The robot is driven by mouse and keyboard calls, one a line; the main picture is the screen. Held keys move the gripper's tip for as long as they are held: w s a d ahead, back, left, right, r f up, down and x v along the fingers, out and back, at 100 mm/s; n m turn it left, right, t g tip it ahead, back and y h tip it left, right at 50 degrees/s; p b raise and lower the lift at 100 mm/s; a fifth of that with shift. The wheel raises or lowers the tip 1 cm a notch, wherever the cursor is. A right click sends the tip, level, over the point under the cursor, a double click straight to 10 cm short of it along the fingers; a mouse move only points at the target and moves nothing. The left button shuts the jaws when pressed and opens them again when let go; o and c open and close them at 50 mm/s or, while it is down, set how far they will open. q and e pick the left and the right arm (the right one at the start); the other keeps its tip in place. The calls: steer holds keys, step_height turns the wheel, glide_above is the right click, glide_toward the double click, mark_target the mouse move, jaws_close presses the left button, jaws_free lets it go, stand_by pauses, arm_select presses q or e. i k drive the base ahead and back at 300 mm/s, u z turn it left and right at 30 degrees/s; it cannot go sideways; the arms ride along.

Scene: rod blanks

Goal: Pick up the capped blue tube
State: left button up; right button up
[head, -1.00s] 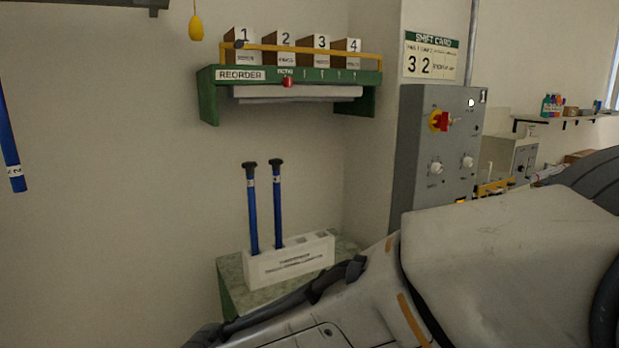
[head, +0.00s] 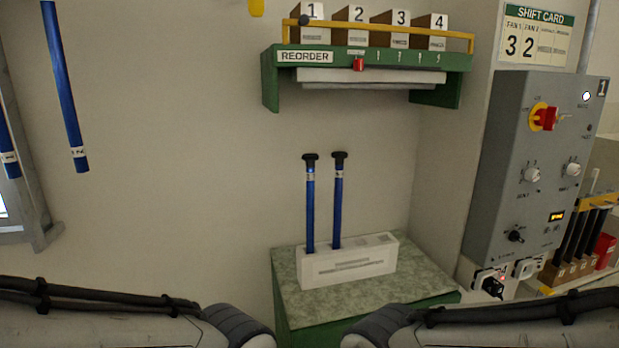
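Two blue tubes with black caps, a left one (head: 310,210) and a right one (head: 338,208), stand nearly upright in a white block rack (head: 330,270). Each has a pale label band just under its cap. The rack sits on a green stand with a speckled top (head: 420,290). Their lower ends are hidden inside the rack. Parts of my two arms show along the bottom edge, left and right, in front of the stand. Neither gripper shows in the head view.
More blue tubes (head: 65,90) hang at the upper left, with no caps showing. A green REORDER shelf (head: 370,62) with numbered boxes is on the wall above the rack. A grey control cabinet (head: 530,170) stands at the right. The wall left of the rack is bare.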

mark_target(311, 157)
steer(key=u, duration=0.5)
steer(key=k, duration=0.6)
steer(key=u, duration=1.3)
steer(key=i, duration=1.3)
steer(key=z, duration=1.05)
steer(key=i, duration=0.4)
steer(key=z, duration=0.4)
